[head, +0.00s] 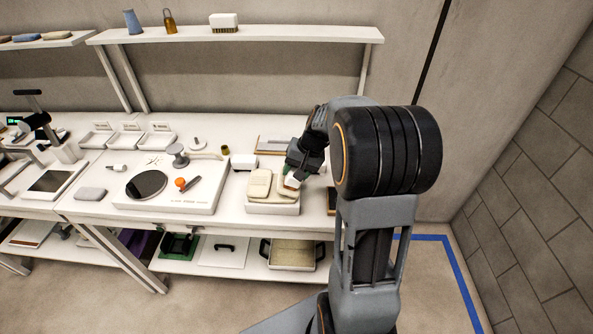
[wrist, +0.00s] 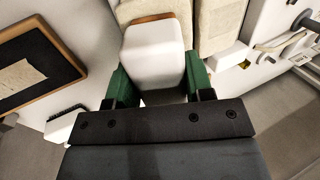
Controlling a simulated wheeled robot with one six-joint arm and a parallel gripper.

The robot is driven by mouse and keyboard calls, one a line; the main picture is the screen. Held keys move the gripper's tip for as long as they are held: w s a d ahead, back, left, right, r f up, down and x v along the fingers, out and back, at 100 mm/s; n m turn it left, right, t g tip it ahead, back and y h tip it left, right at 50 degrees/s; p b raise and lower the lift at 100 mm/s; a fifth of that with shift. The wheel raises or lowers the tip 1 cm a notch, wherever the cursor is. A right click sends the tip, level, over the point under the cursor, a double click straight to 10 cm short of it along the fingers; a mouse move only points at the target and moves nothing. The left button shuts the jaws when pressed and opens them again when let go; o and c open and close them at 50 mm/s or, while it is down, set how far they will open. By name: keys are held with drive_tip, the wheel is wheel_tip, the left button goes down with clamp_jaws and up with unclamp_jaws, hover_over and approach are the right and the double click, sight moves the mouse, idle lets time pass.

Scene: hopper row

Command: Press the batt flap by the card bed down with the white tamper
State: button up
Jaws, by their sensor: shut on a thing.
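My gripper (head: 293,178) is shut on the white tamper, a rounded white block that shows between the green fingers in the wrist view (wrist: 153,60). In the head view the tamper (head: 291,184) is small and partly hidden by the gripper. It is at the right-hand one of two cream batt pads (head: 259,183) on a white box (head: 272,208). In the wrist view a cream pad (wrist: 218,22) lies beside the tamper, and another cream piece with a brown edge shows beyond it. I cannot tell whether the tamper touches the flap.
Left on the bench stand a white scale-like unit (head: 150,200) with a black disc, small trays and a white block (head: 244,162). A shelf (head: 240,36) runs above.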

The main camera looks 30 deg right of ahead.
drive_tip(key=p+v, duration=0.4)
drive_tip(key=v, duration=0.3)
idle(0.5)
drive_tip(key=shift+a+f, duration=0.1)
